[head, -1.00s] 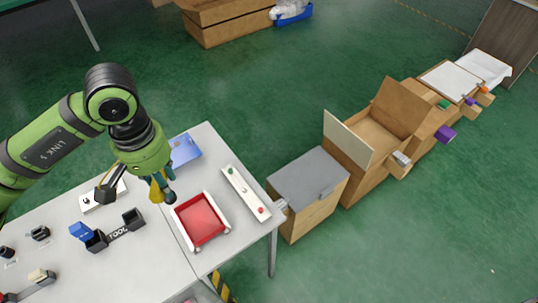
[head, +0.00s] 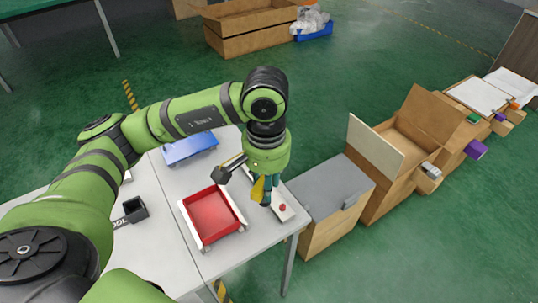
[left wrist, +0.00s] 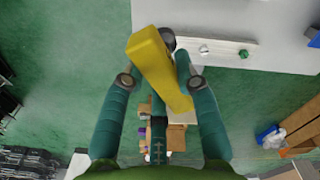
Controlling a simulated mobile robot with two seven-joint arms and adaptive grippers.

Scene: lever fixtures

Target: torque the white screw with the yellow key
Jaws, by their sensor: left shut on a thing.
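My left gripper (head: 266,193) is shut on the yellow key (head: 258,187) and holds it over the white fixture strip (head: 291,211) at the right edge of the table. In the left wrist view the key (left wrist: 155,65) lies between the fingers, its wide end at the top. The white screw (left wrist: 204,50) shows on the strip, right of the key and apart from it in that picture. In the head view the gripper hides it. A red knob (head: 283,208) shows on the strip just right of the gripper. My right gripper is not in view.
A red tray (head: 241,224) with white sides stands left of the strip. A blue box (head: 189,148) lies behind it. A grey-topped cabinet (head: 329,188) stands beyond the table's right edge. A black tool holder (head: 135,210) is at the left.

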